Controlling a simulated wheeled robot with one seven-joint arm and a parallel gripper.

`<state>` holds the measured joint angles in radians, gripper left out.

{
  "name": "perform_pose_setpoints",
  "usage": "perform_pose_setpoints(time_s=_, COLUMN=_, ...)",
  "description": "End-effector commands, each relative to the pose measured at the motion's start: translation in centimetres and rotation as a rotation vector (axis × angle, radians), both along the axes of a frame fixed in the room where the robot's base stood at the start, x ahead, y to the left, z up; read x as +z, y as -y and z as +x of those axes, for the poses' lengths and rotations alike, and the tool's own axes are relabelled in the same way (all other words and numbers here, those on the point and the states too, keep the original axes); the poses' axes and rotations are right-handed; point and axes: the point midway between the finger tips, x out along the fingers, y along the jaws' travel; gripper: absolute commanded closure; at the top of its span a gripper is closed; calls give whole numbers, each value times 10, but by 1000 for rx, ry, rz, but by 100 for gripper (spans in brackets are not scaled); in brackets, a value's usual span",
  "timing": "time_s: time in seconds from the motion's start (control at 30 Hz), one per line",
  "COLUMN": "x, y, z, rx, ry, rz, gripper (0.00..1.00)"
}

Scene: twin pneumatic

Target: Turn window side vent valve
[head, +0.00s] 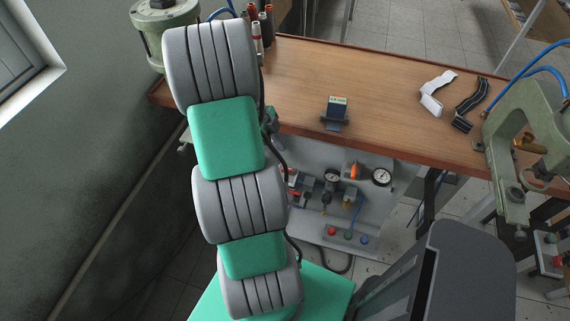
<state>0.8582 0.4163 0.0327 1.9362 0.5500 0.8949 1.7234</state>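The window-side pneumatic panel (375,215) hangs below the front edge of the bench. It carries two dial gauges (381,177), an orange knob (356,171), red-handled fittings (293,181) partly behind my arm, and red, green and blue ports or buttons (348,236) along the bottom. I cannot tell which of these is the vent valve. My grey and green arm rises in front of the panel's left part. My gripper is not visible; the arm's links fill the view there.
Green presses stand at left (165,35) and right (500,125). A window (22,50) is in the left wall. A grey chair-like object (465,275) stands at lower right.

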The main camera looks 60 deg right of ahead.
Motion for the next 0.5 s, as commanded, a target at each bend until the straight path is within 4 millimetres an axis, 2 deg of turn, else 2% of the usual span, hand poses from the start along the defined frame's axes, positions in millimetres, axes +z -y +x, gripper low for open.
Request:
perform_pose_setpoints(time_s=0.3, x=-52, y=2, z=-22, rx=3, ry=-1, rz=6, gripper=64)
perform_pose_setpoints(time_s=0.5, x=-64, y=3, z=-26, rx=4, ry=0, rz=4, gripper=64)
